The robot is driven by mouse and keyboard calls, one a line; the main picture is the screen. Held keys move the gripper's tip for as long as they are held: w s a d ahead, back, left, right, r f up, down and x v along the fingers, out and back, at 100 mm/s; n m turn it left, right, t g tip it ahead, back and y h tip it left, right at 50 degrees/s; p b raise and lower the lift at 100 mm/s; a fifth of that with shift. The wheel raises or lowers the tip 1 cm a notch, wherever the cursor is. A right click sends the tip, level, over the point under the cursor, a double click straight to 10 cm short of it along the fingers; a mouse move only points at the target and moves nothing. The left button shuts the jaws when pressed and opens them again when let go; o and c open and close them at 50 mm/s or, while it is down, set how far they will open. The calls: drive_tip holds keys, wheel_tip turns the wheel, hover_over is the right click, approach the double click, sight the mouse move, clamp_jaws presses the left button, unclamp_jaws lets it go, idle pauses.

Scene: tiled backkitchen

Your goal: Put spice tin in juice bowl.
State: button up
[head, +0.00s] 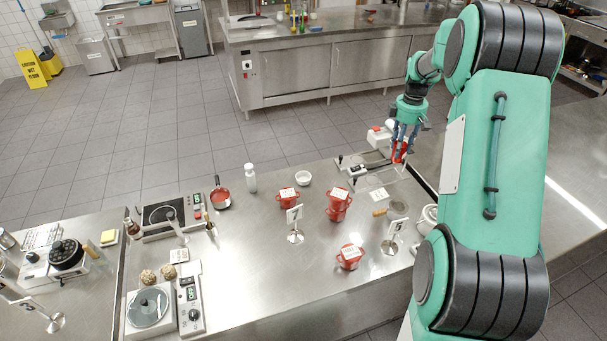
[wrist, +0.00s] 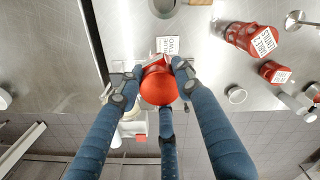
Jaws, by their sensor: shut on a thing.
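My gripper (head: 402,146) is shut on a red rounded thing (wrist: 158,88), seemingly the spice tin, above the right end of the steel counter. It also shows red between the fingers in the head view (head: 399,155). Its far side is hidden by the fingers. Red labelled vessels stand on the counter: one at back left (head: 288,199), a seemingly stacked pair (head: 338,210) in the middle and one nearer the front (head: 349,261). A small white bowl (head: 303,178) stands behind them. The labels are too small to tell which thing is the juice bowl.
Metal sign stands (head: 295,237) (head: 390,246) rise near the red vessels. A white bottle (head: 250,178), a red pan (head: 220,198) and a scale (head: 148,308) are farther left. Bare steel lies at front centre.

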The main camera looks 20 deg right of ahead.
drive_tip(key=w+a+n+p, duration=0.2)
drive_tip(key=a+n+p, duration=0.2)
drive_tip(key=a, duration=1.1)
drive_tip(key=w+a+n+p, duration=0.2)
drive_tip(key=a+n+p, duration=0.2)
drive_tip(key=a, duration=1.2)
wheel_tip(320, 180, down, 15)
drive_tip(key=shift+w+a+f, duration=0.1)
drive_tip(key=shift+w, duration=0.1)
drive_tip(key=p, duration=0.2)
approach(303, 179)
drive_tip(key=shift+s, duration=0.55)
drive_tip(key=shift+a, duration=0.1)
drive_tip(key=shift+f+p, duration=0.3)
drive_tip(key=shift+f, duration=1.4)
drive_tip(key=shift+f, duration=0.2)
